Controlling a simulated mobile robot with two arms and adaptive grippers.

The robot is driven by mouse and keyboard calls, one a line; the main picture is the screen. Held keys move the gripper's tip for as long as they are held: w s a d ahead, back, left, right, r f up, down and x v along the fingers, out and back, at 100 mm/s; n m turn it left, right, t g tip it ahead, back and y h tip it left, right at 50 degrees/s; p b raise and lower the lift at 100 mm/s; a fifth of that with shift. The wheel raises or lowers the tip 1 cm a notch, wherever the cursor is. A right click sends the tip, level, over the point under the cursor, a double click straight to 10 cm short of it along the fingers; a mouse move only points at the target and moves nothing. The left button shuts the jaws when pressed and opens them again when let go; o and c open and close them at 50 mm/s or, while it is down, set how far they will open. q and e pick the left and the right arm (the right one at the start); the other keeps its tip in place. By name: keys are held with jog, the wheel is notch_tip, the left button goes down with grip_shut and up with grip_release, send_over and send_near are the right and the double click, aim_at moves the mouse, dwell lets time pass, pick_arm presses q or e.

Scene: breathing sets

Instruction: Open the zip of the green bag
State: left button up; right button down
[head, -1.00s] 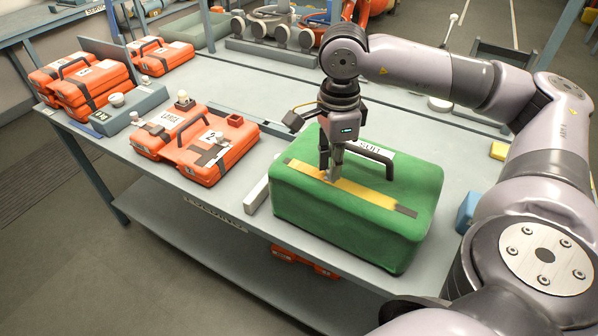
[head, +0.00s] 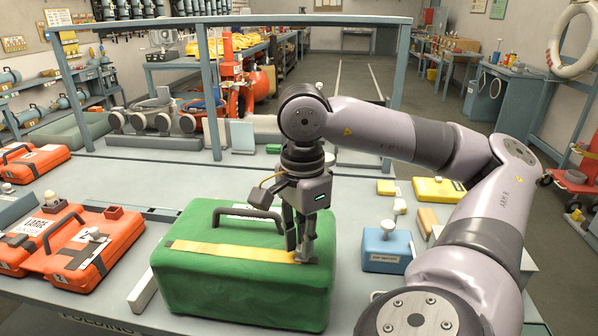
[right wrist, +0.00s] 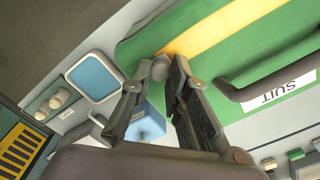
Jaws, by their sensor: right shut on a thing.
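The green bag (head: 235,290) stands on the grey bench, with a yellow zip strip (head: 225,250) along its top. Its dark handle (head: 250,213) lies behind the strip. My right gripper (head: 300,256) points down at the right end of the strip, shut on a small part that its fingers mostly hide, seemingly the zip pull. In the right wrist view the fingertips (right wrist: 163,68) meet at the end of the yellow strip (right wrist: 215,30), with the handle (right wrist: 265,88) and a SUIT label (right wrist: 285,85) beside it. My left gripper is not in view.
Orange cases (head: 85,250) lie left of the bag. A blue box with a knob (head: 387,250) stands close to its right, with yellow boxes (head: 438,190) behind. A low pale bar (head: 143,287) lies at the bag's left side. The bench behind the bag is mostly clear.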

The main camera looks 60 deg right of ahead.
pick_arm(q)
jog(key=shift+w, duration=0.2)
pick_arm(e)
jog(key=shift+a, duration=0.1)
jog(key=c, duration=1.5)
grip_release()
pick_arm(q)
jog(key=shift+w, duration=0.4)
pick_arm(e)
jog(key=shift+r, duration=3.75)
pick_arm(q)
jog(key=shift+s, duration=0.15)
pick_arm(e)
notch_tip(320, 180, up, 4)
jog(key=shift+r, duration=0.25)
